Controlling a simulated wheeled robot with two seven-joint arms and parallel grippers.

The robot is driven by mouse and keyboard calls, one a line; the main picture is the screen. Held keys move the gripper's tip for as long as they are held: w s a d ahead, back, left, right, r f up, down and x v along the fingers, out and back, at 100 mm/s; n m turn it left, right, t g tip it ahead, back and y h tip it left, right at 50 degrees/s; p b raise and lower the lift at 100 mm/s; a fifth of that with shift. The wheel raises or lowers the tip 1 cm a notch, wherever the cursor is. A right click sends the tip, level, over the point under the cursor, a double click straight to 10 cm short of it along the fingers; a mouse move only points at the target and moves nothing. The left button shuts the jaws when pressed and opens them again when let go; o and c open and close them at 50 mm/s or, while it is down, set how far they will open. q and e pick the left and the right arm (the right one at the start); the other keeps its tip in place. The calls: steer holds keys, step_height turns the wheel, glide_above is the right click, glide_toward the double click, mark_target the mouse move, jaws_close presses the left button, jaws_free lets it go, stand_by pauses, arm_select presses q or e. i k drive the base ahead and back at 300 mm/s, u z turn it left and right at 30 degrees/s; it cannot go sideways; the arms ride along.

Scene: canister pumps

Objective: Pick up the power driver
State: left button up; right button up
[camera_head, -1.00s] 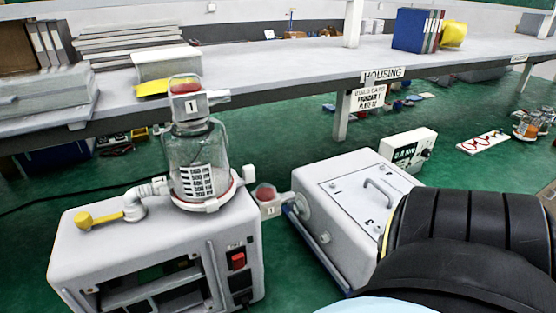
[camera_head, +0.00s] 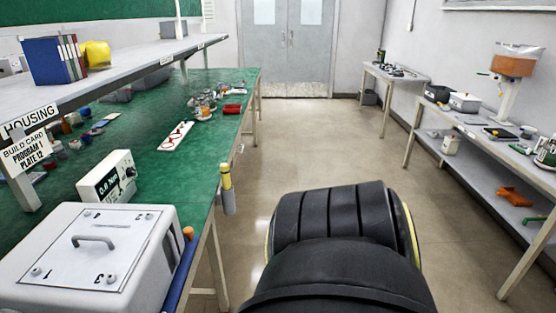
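I cannot pick out the power driver with certainty. A slim yellow-topped tool in a grey holder (camera_head: 227,190) hangs upright at the right edge of the green bench. An orange item (camera_head: 514,197) of unclear kind lies on the lower shelf of the right-hand table. Neither of my grippers is in view. A large black ribbed part of my own arm fills the bottom centre and hides the floor behind it.
The green bench (camera_head: 165,172) carries a white lidded box (camera_head: 140,225) with a handle, a white display unit (camera_head: 107,177) and a red-marked white strip (camera_head: 175,136). A side table (camera_head: 470,124) stands right. Between them the floor (camera_head: 330,135) is clear, up to grey double doors (camera_head: 288,40).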

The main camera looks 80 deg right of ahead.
mark_target(226, 181)
steer(key=z, duration=1)
steer(key=k, duration=0.15)
steer(key=z, duration=1.2)
steer(key=i, duration=0.3)
steer(key=z, duration=0.45)
steer(key=k, duration=1.2)
steer(key=z, duration=0.85)
steer(key=i, duration=1)
steer(key=u, duration=0.45)
steer(key=i, duration=1.55)
steer(key=u, duration=1.15)
